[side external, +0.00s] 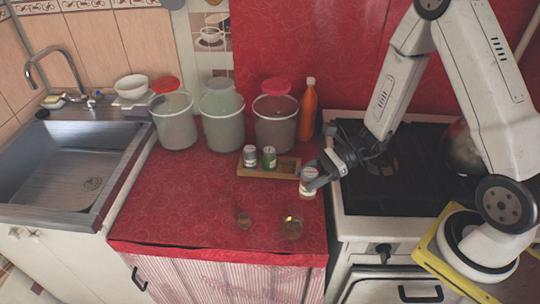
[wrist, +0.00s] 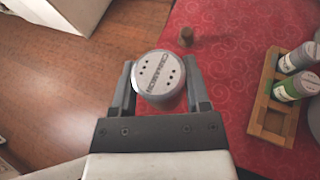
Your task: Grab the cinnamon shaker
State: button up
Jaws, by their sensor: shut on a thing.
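My gripper (side external: 319,171) is shut on a small pale shaker (side external: 309,184) near the counter's right edge, beside the stove. In the wrist view the two fingers of my gripper (wrist: 158,66) press on either side of the shaker (wrist: 158,78). Its round grey lid faces the camera, with dark holes and a band of lettering I cannot read for certain. It appears to be held clear of the rack; I cannot tell how high it is above the counter.
A wooden rack (wrist: 264,88) holds a grey-lidded shaker (wrist: 298,57) and a green one (wrist: 298,87). Buckets (side external: 275,125) and an orange bottle (side external: 308,112) stand behind. The stove (side external: 395,195) is right.

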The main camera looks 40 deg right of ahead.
jog(key=shift+s+r, duration=0.2)
jog(key=shift+s, duration=0.15)
jog(key=shift+r, duration=0.15)
dwell(0.4)
